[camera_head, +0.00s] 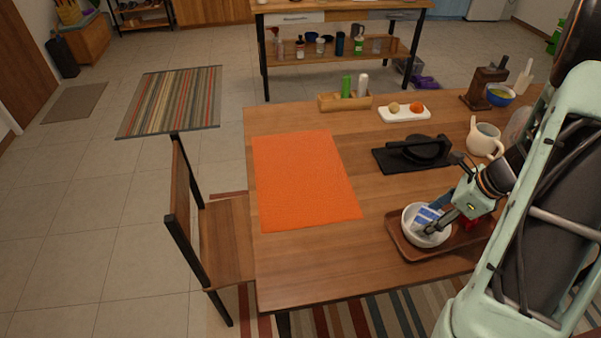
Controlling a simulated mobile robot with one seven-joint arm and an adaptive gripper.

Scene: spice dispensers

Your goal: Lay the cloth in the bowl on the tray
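A blue and white cloth (427,216) shows at the white bowl (408,229), within its rim. The bowl stands upright at the left part of the brown wooden tray (400,249), near the front edge of the table. My gripper (436,219) reaches in from the right, with its fingertips over the bowl and right at the cloth. The fingers are small and partly merge with the cloth, so I cannot tell whether they grip it. My arm covers the right part of the tray.
Something red (471,223) shows beside my gripper. A black press-like item (417,152) lies behind the tray, with a cream pitcher (485,140) to its right. An orange placemat (303,180) lies to the left. Bare table separates mat and tray.

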